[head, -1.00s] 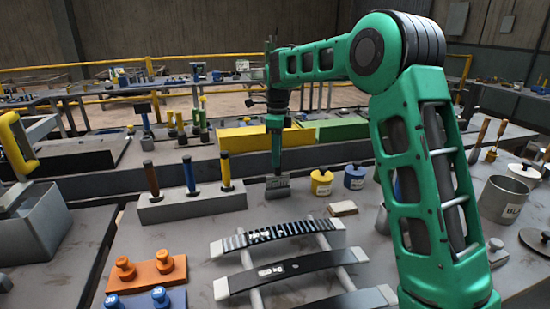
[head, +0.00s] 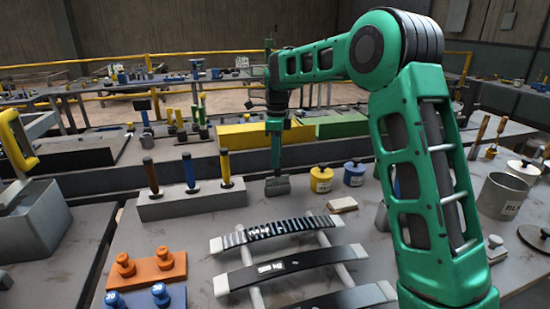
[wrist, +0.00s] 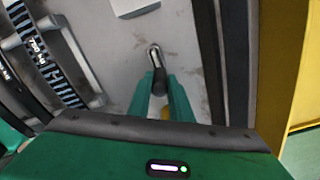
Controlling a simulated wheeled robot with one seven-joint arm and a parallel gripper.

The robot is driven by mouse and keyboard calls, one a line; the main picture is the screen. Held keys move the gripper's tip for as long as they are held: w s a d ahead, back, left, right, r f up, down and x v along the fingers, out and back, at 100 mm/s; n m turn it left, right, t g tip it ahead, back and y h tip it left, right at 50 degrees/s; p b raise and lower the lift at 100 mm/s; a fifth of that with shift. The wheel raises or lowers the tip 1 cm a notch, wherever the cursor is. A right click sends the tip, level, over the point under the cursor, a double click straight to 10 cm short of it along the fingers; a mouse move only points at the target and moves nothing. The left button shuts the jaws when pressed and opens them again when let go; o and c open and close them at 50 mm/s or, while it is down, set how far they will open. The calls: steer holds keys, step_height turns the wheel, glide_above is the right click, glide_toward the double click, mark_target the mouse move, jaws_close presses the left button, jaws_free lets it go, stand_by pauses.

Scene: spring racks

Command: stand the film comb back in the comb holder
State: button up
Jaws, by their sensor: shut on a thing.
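My gripper (head: 276,124) points down over the grey bench, to the right of the long grey block. It is shut on the film comb (head: 277,186), a small grey plate that hangs below the fingers near the bench top. I cannot tell whether its lower edge touches the bench. In the wrist view a dark, silver-edged part (wrist: 155,56) shows beyond the green fingertips. The long grey block (head: 188,207), which looks like the comb holder, has brown, blue and yellow handles standing in it. Its slots are too small to make out.
A yellow pot (head: 321,180) and a blue pot (head: 354,174) stand close to the right of the comb. A small pale block (head: 343,205) lies in front of them. The spring rack (head: 270,230) is nearer, and a yellow beam (head: 240,136) runs behind.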

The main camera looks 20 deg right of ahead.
steer(key=shift+f, duration=1.15)
steer(key=o, duration=1.5)
steer(key=shift+r, duration=3.5)
